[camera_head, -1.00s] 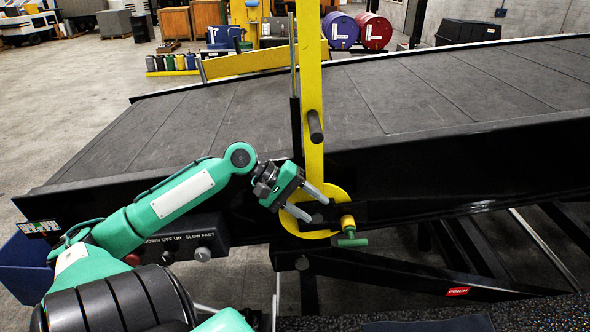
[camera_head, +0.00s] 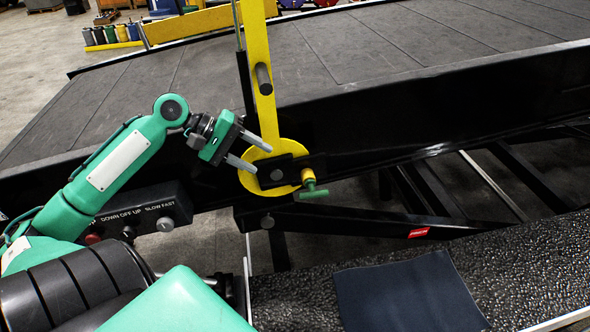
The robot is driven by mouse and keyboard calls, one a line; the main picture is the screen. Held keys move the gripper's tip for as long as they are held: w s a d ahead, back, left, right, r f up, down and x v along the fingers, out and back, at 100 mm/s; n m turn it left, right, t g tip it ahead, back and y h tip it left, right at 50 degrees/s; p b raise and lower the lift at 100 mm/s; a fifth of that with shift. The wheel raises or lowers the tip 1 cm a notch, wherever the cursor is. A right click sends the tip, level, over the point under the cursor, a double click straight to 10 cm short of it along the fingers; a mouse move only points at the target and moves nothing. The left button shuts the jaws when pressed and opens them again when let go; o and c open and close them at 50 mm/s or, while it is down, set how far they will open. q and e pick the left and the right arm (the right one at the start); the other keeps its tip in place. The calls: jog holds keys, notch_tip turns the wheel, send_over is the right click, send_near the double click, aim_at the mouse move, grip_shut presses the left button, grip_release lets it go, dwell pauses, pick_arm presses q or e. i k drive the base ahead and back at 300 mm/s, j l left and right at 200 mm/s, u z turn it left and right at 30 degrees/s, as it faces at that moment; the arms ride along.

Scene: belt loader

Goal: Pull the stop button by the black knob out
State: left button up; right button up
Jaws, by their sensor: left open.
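The control panel (camera_head: 146,209) is a black box on the side of the belt loader, lettered DOWN OFF UP and SLOW FAST. A red button (camera_head: 92,239) shows at its left end, partly hidden by my left arm. A black knob (camera_head: 128,232) is just right of it, and a grey knob (camera_head: 166,224) is further right. My left gripper (camera_head: 262,159) is open, with nothing between its fingers. It is up and to the right of the panel, in front of the yellow disc in the picture. My right gripper is out of view.
A yellow lever (camera_head: 260,45) with a black peg rises from the yellow disc (camera_head: 246,181). A green T-handle (camera_head: 311,194) sticks out right of it. A dark mat (camera_head: 408,295) lies on the rough black step at the bottom right. The dark belt (camera_head: 400,55) slopes behind.

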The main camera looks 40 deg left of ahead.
aim_at(91, 238)
jog(key=k+j, duration=0.25)
jog(key=k, duration=0.25)
jog(key=k+j, duration=0.2)
jog(key=k, duration=0.25)
jog(key=k+j, duration=0.25)
jog(key=k, duration=0.25)
jog(key=k+j, duration=0.2)
jog(key=k, duration=0.25)
